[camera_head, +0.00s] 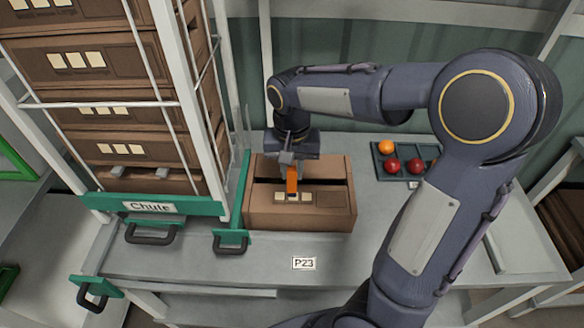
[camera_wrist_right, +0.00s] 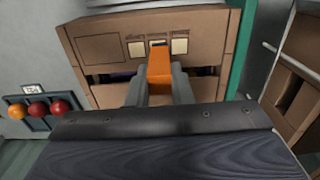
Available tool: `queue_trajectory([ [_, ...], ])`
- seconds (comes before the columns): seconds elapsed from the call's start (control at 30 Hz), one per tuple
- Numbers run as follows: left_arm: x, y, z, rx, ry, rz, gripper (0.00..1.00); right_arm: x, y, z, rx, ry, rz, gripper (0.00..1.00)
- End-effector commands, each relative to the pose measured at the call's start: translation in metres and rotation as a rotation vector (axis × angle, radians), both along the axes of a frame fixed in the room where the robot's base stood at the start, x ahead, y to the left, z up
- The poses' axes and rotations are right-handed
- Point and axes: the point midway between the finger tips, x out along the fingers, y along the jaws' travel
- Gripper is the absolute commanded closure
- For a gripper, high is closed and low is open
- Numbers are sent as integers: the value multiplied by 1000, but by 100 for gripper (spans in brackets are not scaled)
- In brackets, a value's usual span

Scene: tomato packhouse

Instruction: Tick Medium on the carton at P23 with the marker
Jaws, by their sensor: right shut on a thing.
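The brown carton (camera_head: 325,219) stands on the bench behind the P23 label (camera_head: 304,263), its top slightly open. Its front has three pale tick boxes in a row, with small print above them in the wrist view. I cannot tell whether the tip touches the carton, and no tick is discernible. My left gripper is out of view.
A rack marked Chute (camera_head: 150,207) with stacked cartons stands left of the carton, with green rails and dark handles. A dark tray (camera_head: 380,165) of red and orange tomatoes lies at the back right. Bare bench lies in front of the carton.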

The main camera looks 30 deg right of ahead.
Motion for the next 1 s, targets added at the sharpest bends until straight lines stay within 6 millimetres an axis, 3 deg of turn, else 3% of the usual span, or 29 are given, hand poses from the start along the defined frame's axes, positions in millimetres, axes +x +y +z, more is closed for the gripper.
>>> queue_trajectory([
  [1.0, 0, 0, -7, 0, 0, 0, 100, 0, 0, -10, 0, 0, 0, 100],
])
